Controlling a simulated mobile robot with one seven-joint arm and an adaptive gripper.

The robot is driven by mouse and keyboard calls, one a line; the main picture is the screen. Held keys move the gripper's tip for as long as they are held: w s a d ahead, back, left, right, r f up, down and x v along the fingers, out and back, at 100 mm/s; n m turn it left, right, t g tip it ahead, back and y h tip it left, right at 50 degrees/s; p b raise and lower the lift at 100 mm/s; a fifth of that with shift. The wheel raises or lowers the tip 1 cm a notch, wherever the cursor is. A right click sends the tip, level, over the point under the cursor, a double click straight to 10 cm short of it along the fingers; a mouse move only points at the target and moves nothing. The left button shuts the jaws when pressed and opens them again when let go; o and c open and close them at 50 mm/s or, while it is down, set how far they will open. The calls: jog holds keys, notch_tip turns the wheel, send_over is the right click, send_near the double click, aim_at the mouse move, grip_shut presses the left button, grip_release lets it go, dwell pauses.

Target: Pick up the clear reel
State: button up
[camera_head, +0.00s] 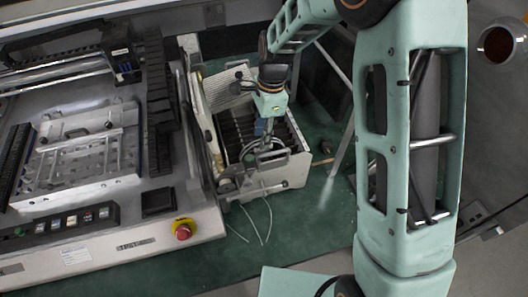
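My arm reaches from the upper right down to an open-topped pale box (297,172) with dark slots inside. My gripper (268,140) points down into the front part of this box. A round, greyish rim (251,157) shows just below the gripper, by the box's front wall. It may be the clear reel, but it is small and partly hidden. I cannot tell whether the gripper touches it or whether the fingers are open or shut. A small blue part (260,127) shows beside the gripper.
A large machine (150,225) with a metal plate (85,155), dark racks and a red emergency button (183,230) fills the left. Thin white strands (266,220) hang from the box onto the green floor (320,225). Metal legs (342,140) stand right of the box.

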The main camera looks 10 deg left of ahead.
aim_at(260, 153)
jog(key=shift+s+a+f+p, duration=0.15)
jog(key=shift+f+p, duration=0.2)
jog(key=shift+f, duration=1.75)
jog(key=shift+a+f+p, duration=0.15)
jog(key=shift+f+p, duration=0.2)
jog(key=shift+f, duration=1.75)
grip_shut()
